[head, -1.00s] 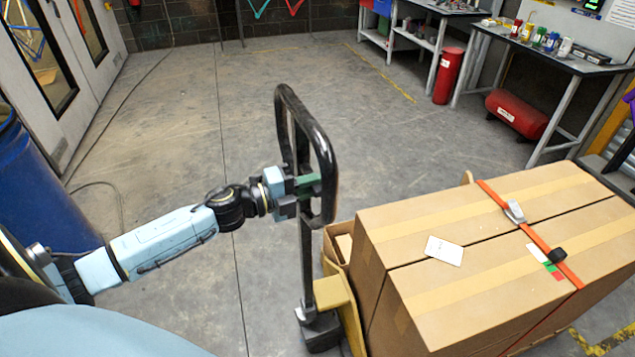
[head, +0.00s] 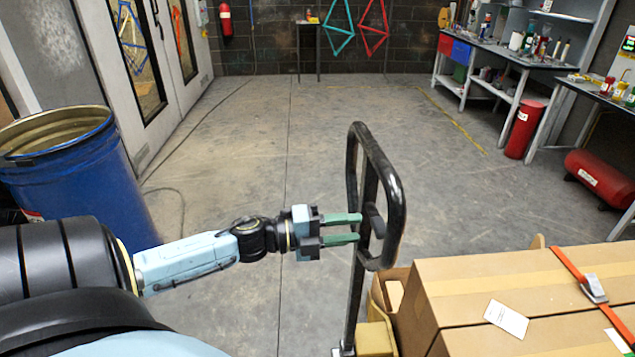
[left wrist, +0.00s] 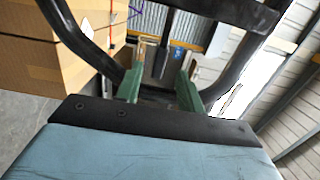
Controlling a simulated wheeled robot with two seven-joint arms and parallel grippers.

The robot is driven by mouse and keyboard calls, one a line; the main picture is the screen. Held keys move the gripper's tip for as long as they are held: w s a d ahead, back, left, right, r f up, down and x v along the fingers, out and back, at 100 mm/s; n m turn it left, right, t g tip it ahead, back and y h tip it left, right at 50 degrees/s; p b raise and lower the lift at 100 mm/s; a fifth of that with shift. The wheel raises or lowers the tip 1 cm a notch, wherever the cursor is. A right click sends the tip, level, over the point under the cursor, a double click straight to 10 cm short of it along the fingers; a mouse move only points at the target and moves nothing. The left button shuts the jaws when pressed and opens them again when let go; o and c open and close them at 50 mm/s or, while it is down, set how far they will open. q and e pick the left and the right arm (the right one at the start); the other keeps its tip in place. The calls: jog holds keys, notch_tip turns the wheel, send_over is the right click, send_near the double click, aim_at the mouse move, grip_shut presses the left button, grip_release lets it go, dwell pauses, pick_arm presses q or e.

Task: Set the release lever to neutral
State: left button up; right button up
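The pallet truck's black loop handle (head: 398,200) stands upright on its shaft in the head view. A short dark lever, which I take to be the release lever (head: 376,221), sits inside the loop. My left gripper (head: 359,228) is left of the handle, with its green fingers apart and their tips close to the lever. In the left wrist view a dark lever (left wrist: 162,58) shows between and beyond the fingertips of the left gripper (left wrist: 161,78), with nothing held. I cannot tell which setting the lever is in. My right gripper is out of view.
Strapped cardboard boxes (head: 470,285) sit on the truck right of the handle. A blue drum (head: 85,185) stands at the left. Workbenches (head: 500,62) and red cylinders line the right. The floor (head: 270,130) behind the handle is open.

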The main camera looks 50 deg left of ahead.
pick_arm(q)
jog(key=v, duration=0.6)
jog(key=shift+a, duration=0.15)
dwell(0.3)
jog(key=s+a+f+n+g+y+b, duration=0.1)
jog(key=s+a+f+n+y, duration=0.25)
jog(key=f, duration=0.75)
jog(key=s+a+f+n+g+y+b, duration=0.15)
jog(key=f+n+y, duration=0.25)
jog(key=f+n, duration=0.55)
jog(key=s+a+f+n+g+y+b, duration=0.1)
jog(key=s+a+f+n+y, duration=0.2)
jog(key=f, duration=1.1)
jog(key=s+d+f+n+g, duration=0.2)
jog(key=s+d+f, duration=0.25)
jog(key=f, duration=0.25)
jog(key=s+d+f+n+g, duration=0.2)
jog(key=s+d+f, duration=0.1)
jog(key=s+f, duration=0.35)
jog(key=s+d+f+n+g+b, duration=0.1)
jog(key=s+d+f+g, duration=0.2)
jog(key=s+d+f, duration=0.2)
jog(key=s+d+f+n+g+b, duration=0.1)
jog(key=s+d+f+g, duration=0.2)
jog(key=s+d+f, duration=0.2)
jog(key=s+d, duration=0.3)
jog(key=s, duration=0.2)
jog(key=shift+n, duration=0.3)
jog(key=shift+w+f, duration=0.1)
